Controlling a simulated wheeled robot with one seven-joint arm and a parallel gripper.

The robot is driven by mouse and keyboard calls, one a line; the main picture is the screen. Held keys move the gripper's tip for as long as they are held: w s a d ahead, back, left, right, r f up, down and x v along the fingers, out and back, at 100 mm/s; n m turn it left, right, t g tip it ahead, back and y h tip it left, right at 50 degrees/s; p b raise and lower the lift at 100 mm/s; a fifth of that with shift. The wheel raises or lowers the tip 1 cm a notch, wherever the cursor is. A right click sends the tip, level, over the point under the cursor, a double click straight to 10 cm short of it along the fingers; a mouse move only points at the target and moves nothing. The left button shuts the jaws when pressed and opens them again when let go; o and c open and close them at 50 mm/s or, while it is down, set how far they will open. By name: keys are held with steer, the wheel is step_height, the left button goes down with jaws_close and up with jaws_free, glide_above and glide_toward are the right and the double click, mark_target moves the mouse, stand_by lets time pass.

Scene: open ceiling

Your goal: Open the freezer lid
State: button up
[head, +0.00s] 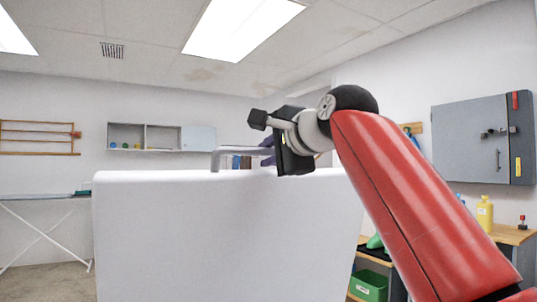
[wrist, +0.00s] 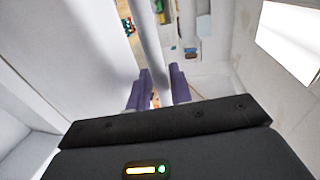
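A large white panel (head: 225,235), which looks like the freezer lid standing raised, fills the lower middle of the head view. A grey bar handle (head: 232,151) sticks up at its top edge. My gripper (head: 266,148) is at the right end of this handle. In the wrist view the handle (wrist: 151,40) runs down between the two purple fingers of my gripper (wrist: 162,85). A gap shows between the fingers, with some floor visible beside the bar, so they look apart around it. Contact with the bar cannot be made out. The freezer body is mostly hidden.
A workbench (head: 515,235) with a yellow bottle (head: 485,216) stands at the right, a green bin (head: 369,286) below. A grey wall cabinet (head: 470,140) hangs above. An ironing board (head: 45,196) stands at the left. Floor (head: 50,280) shows at lower left.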

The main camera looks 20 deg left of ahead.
steer(key=b+v, duration=0.1)
steer(key=v, duration=0.6)
steer(key=shift+d+b, duration=0.2)
steer(key=shift+b, duration=0.15)
steer(key=shift+s, duration=0.15)
